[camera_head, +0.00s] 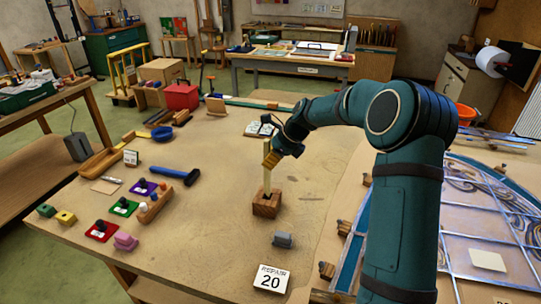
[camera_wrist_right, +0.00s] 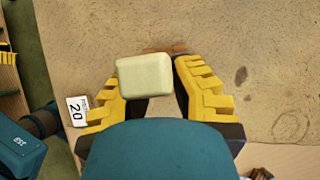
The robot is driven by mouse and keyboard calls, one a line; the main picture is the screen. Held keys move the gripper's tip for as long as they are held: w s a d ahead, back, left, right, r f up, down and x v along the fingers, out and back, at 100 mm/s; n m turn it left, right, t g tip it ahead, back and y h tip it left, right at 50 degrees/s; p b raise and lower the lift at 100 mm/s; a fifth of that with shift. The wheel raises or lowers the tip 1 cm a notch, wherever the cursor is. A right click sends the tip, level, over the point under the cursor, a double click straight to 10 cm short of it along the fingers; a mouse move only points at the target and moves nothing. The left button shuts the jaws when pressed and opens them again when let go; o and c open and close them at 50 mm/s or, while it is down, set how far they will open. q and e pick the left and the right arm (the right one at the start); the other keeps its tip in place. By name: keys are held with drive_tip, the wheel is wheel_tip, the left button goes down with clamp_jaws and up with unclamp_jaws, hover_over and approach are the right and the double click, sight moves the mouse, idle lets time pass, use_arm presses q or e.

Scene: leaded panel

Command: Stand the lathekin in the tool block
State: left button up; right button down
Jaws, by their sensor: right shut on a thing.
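The lathekin (camera_head: 267,180) is a pale, narrow upright stick. My right gripper (camera_head: 269,158) is shut on its upper part. Its lower end meets the top of the small brown wooden tool block (camera_head: 266,207) in the head view; I cannot tell how deep it sits in the block. In the right wrist view the pale blunt end of the lathekin (camera_wrist_right: 145,78) shows between the yellow fingers of my right gripper (camera_wrist_right: 152,85). Only a brown sliver of the block (camera_wrist_right: 165,48) shows behind it. My left gripper is not in view.
A grey block (camera_head: 283,240) and a white "REPAIR 20" card (camera_head: 271,279) lie in front of the tool block. A blue-handled hammer (camera_head: 178,175) and coloured pieces lie left. The leaded panel (camera_head: 470,225) is at right. The tabletop around the tool block is mostly clear.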

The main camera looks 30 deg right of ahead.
sight(270, 172)
drive_tip(key=shift+f+b, duration=0.95)
drive_tip(key=shift+f, duration=1.4)
drive_tip(key=c, duration=0.9)
unclamp_jaws()
drive_tip(key=shift+r, duration=0.1)
